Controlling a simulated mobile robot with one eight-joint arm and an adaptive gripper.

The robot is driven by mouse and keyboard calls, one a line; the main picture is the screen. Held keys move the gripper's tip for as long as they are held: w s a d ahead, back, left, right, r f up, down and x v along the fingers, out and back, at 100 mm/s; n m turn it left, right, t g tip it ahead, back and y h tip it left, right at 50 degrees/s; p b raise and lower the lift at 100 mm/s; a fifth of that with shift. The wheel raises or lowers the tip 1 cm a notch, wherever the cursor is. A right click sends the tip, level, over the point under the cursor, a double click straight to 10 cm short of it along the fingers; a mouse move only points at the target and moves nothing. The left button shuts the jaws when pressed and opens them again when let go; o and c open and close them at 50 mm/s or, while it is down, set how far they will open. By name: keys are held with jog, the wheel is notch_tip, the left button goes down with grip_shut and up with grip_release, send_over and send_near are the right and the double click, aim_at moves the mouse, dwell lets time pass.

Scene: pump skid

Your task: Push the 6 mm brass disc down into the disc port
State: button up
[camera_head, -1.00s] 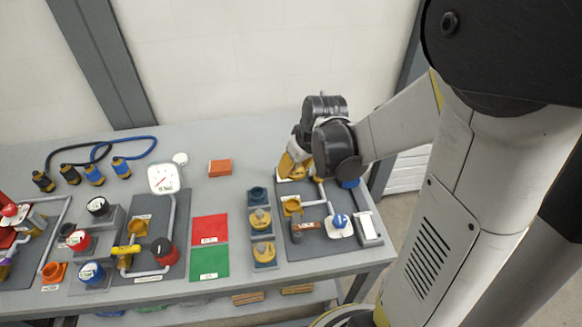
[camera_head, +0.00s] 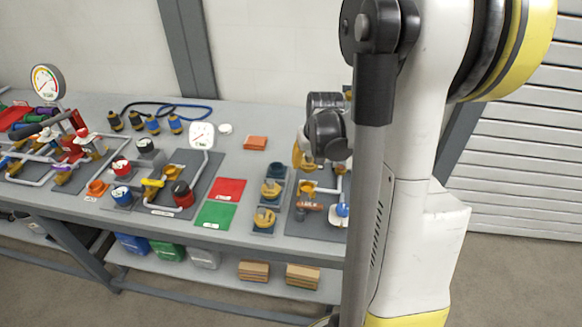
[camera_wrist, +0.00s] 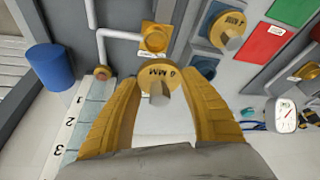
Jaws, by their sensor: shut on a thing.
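My gripper (camera_wrist: 158,88) is shut on the brass disc (camera_wrist: 157,76), marked "6 MM", with a fingertip on each side and its knob toward the camera. The disc port (camera_wrist: 153,38), an orange square fitting with a round opening, lies just beyond the disc in the wrist view. The disc is apart from the opening in this picture; its height above the panel cannot be told. In the head view my gripper (camera_head: 303,156) is over the back of the right panel, and the held disc is not clear. The orange port (camera_head: 307,187) shows below it.
Two other brass discs (camera_head: 270,190) (camera_head: 265,219) sit in blue holders, beside an empty holder (camera_wrist: 205,67). A white pipe (camera_wrist: 118,33) meets the port. A blue cylinder (camera_wrist: 49,68) and a numbered scale (camera_wrist: 75,120) are left in the wrist view. Red (camera_head: 227,189) and green (camera_head: 215,214) mats lie flat.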

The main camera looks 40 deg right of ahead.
jog(key=shift+f, duration=0.25)
jog(key=shift+f, duration=0.2)
jog(key=shift+f+b, duration=2)
jog(key=shift+f, duration=0.35)
jog(key=shift+f+b, duration=1.65)
jog(key=shift+f, duration=0.15)
jog(key=o, duration=1.3)
jog(key=shift+r, duration=0.1)
jog(key=v, duration=1.2)
